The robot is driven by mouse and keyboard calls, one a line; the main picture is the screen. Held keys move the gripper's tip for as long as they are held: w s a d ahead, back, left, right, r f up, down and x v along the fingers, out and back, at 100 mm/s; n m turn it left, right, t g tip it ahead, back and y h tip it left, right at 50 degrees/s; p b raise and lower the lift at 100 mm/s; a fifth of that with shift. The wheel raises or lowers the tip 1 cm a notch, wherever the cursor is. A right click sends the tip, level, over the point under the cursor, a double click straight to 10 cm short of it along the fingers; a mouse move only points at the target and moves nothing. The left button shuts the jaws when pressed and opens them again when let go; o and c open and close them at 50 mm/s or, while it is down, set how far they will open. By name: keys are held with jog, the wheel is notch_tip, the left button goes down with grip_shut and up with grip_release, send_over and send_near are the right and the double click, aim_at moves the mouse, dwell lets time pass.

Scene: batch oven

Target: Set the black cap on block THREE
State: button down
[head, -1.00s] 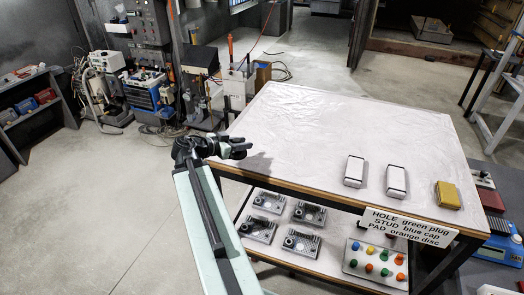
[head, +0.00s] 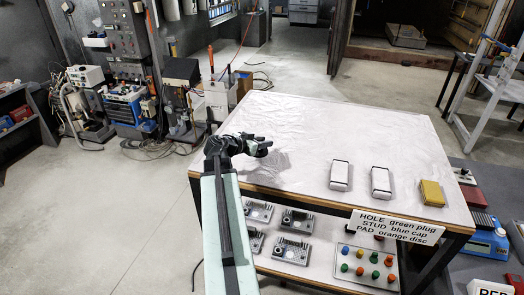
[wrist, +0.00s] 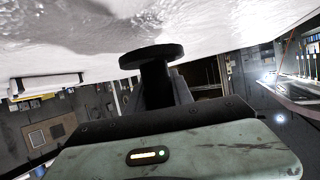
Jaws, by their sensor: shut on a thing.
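The black cap (wrist: 151,56), a round disc on a short stem, is in my gripper in the wrist view. My gripper (head: 262,147) is shut on it, above the left part of the white tabletop in the head view. Several grey blocks stand on the lower shelf, among them a back-left one (head: 258,211), a back-right one (head: 297,221) and a front one (head: 291,251). Another is partly hidden behind my arm. Their numbers are too small to read, so I cannot tell which is block THREE.
Below, a tray (head: 347,252) holds coloured pieces. Floor at left is clear.

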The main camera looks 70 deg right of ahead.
aim_at(263, 150)
notch_tip(263, 150, down, 4)
jog(key=b, duration=0.3)
jog(key=shift+r, duration=0.25)
jog(key=shift+f, duration=0.15)
jog(key=c, duration=1.1)
grip_release()
